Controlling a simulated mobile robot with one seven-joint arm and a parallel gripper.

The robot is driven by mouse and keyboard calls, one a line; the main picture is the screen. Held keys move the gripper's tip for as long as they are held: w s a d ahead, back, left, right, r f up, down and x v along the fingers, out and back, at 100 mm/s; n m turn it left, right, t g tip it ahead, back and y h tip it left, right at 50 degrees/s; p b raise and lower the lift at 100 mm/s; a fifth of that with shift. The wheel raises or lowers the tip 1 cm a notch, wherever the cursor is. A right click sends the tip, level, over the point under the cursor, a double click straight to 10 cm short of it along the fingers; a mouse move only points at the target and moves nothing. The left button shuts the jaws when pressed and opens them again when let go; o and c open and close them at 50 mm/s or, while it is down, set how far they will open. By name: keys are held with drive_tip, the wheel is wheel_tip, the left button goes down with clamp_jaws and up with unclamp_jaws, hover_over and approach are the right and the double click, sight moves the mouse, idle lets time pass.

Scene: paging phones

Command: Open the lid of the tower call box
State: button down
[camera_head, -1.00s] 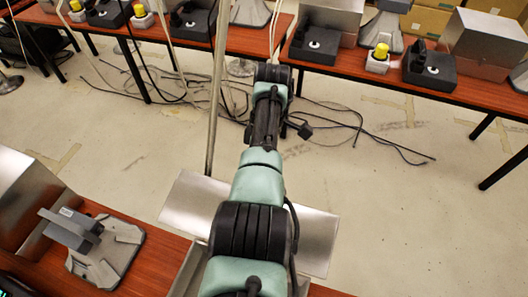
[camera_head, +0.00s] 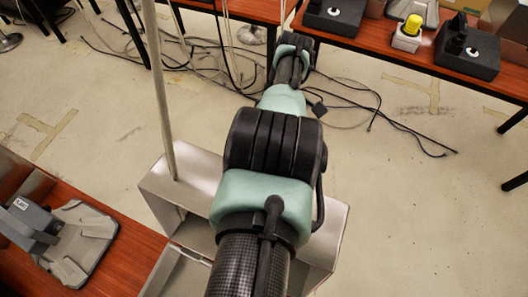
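A silver sheet-metal box (camera_head: 185,180) stands below my arm, at the end of the wooden table on the left. It may be the tower call box, but no label on it can be read. A slim pole rises past it. My arm crosses over it and hides much of its middle and right side. Its top and the state of any lid cannot be made out clearly. A grey device with a small label (camera_head: 28,222) lies on the table to its left. My gripper cannot be made out; only arm links show, running away toward the far tables.
The near table's wood (camera_head: 115,265) is at lower left. Across a concrete floor, a far table (camera_head: 480,75) bears black phone units (camera_head: 468,48) and a white box with a yellow knob (camera_head: 408,33). Cables (camera_head: 380,110) lie on the floor between the tables.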

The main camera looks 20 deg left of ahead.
drive_tip(key=shift+s+d+f, duration=0.1)
drive_tip(key=shift+d+f, duration=0.15)
drive_tip(key=shift+f, duration=0.15)
drive_tip(key=c, duration=0.9)
unclamp_jaws()
drive_tip(key=shift+w, duration=0.2)
drive_tip(key=shift+o, duration=0.2)
drive_tip(key=shift+a+r, duration=0.15)
drive_tip(key=shift+r, duration=0.05)
